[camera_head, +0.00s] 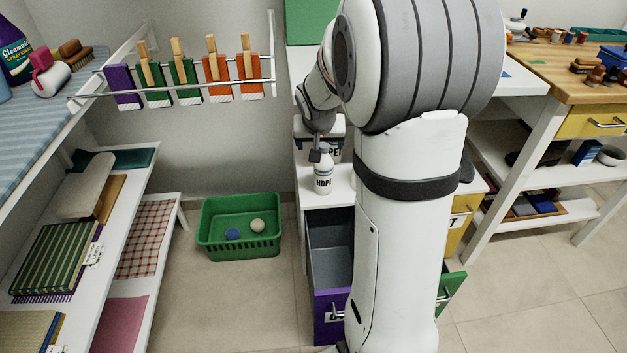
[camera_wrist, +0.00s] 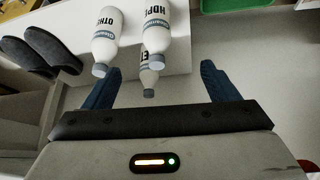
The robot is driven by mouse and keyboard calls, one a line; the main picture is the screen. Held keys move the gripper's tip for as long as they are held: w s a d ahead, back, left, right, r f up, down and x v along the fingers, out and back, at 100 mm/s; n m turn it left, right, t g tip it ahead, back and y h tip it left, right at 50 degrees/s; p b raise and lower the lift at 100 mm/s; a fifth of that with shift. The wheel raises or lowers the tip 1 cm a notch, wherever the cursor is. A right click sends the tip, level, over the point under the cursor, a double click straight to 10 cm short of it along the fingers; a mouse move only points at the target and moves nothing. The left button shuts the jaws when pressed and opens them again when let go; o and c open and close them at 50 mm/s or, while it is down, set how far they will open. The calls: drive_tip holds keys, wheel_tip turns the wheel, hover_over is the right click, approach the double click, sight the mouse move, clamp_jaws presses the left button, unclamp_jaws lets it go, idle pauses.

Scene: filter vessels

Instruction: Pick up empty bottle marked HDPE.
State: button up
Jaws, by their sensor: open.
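The white bottle marked HDPE (camera_head: 323,182) stands upright on a white shelf top, with my wrist just above it in the head view. In the wrist view the HDPE bottle (camera_wrist: 157,32) appears upside down with a grey cap, beyond the fingertips and between their lines. My gripper (camera_wrist: 160,70) has its two blue fingers spread wide with nothing between them. A second white bottle (camera_wrist: 149,78), its label ending in ET, is partly hidden by the HDPE bottle. A bottle marked OTHE (camera_wrist: 107,40) stands to the left in the wrist view. Whether the HDPE bottle is empty cannot be seen.
An open purple-fronted drawer (camera_head: 331,312) is below the bottles' shelf. A green basket (camera_head: 238,240) with two balls is on the floor to the left. Dark slippers (camera_wrist: 40,60) lie left of the bottles in the wrist view.

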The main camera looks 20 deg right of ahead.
drive_tip(key=b, duration=0.4)
approach(323, 160)
drive_tip(key=shift+m, duration=0.4)
drive_tip(key=x, duration=0.4)
drive_tip(key=shift+s+d+f, duration=0.1)
drive_tip(key=shift+s+f, duration=0.05)
drive_tip(key=shift+f, duration=0.15)
drive_tip(key=b+x, duration=0.2)
drive_tip(key=x, duration=0.5)
drive_tip(key=shift+w+b, duration=0.25)
drive_tip(key=shift+b, duration=0.05)
drive_tip(key=shift+r, duration=0.1)
drive_tip(key=c, duration=1.3)
drive_tip(key=shift+c, duration=0.2)
drive_tip(key=shift+r, duration=0.15)
